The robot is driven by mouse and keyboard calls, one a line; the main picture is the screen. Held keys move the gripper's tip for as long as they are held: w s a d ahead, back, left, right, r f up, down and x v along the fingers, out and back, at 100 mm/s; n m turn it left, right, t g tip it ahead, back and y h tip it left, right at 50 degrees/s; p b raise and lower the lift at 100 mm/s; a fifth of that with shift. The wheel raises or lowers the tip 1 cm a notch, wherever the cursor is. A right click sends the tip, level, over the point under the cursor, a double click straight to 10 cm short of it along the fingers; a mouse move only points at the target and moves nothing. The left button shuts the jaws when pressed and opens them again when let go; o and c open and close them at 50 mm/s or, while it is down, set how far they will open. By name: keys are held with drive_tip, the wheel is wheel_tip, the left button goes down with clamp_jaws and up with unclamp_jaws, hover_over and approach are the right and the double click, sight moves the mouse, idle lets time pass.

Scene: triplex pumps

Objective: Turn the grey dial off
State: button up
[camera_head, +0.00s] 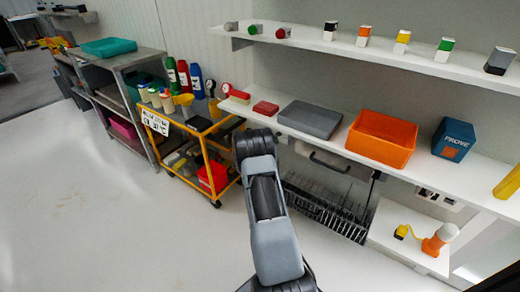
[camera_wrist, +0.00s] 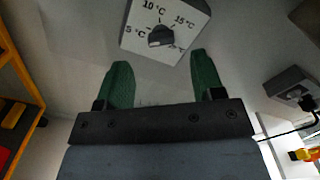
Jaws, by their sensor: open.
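A dark grey dial (camera_wrist: 161,37) sits on a white square plate (camera_wrist: 135,36) at the top of the wrist view. The plate is marked 5, 10, 15 and 20 °C, the last partly unclear. I cannot tell exactly which mark the dial points to. My gripper (camera_wrist: 160,62) is open, its two green fingers apart with nothing between them. The dial lies just beyond the fingertips, roughly centred between them, and no contact shows. In the head view my arm hides the gripper, and I cannot make out the dial.
A white shelf (camera_head: 478,172) beside my arm carries a grey box (camera_head: 310,119), an orange bin (camera_head: 381,138) and a blue box (camera_head: 453,139). A yellow cart (camera_head: 185,128) stands left of my arm. A grey box with a cable (camera_wrist: 290,85) is at right in the wrist view. The floor at left is clear.

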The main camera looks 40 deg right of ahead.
drive_tip(key=p+v, duration=0.1)
drive_tip(key=v, duration=0.7)
drive_tip(key=shift+a+p, duration=0.15)
drive_tip(key=shift+p, duration=0.2)
